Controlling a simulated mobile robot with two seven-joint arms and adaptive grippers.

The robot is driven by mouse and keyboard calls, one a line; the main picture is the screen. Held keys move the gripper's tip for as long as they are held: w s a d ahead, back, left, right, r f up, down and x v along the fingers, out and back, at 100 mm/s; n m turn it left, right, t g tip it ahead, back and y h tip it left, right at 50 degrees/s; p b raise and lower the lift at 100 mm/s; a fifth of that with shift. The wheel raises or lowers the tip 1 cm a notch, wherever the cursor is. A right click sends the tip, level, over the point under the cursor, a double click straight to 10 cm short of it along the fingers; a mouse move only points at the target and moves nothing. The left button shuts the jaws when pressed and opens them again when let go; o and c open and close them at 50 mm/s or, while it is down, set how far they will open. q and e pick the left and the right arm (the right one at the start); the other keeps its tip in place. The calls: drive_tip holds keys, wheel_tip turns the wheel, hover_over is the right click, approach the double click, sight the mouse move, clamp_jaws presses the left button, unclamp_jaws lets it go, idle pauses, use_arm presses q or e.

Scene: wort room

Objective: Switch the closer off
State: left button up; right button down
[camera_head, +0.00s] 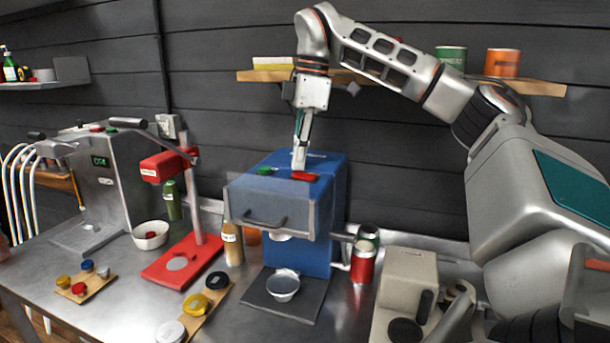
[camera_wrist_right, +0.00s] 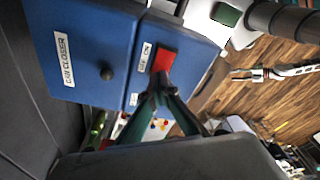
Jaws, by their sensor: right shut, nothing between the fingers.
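The closer is a blue boxy machine (camera_head: 318,235) with a grey front and a bar handle, in the middle of the bench. A red button (camera_head: 305,176) and a green button (camera_head: 264,171) are on its top. My right gripper (camera_head: 299,167) is shut and empty, pointing down with its tips at the red button. The right wrist view shows the blue casing (camera_wrist_right: 85,40) with a "CLOSER" label, the red button (camera_wrist_right: 166,60) and the shut fingertips (camera_wrist_right: 156,93) close against it. I cannot tell whether they touch or press it. My left gripper is not in view.
A red press (camera_head: 185,260) and a steel machine (camera_head: 110,185) stand left of the closer. A red can (camera_head: 362,262) and a beige device (camera_head: 405,280) stand to its right. A wall shelf (camera_head: 540,87) holds tins behind my right arm.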

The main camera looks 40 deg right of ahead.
sight(299, 173)
drive_tip(key=shift+f+b, duration=0.3)
drive_tip(key=shift+f, duration=0.25)
drive_tip(key=shift+r, duration=0.15)
wheel_tip(299, 173, up, 2)
drive_tip(key=p, duration=0.3)
drive_tip(key=shift+r, duration=2.4)
drive_tip(key=shift+a+f, duration=0.1)
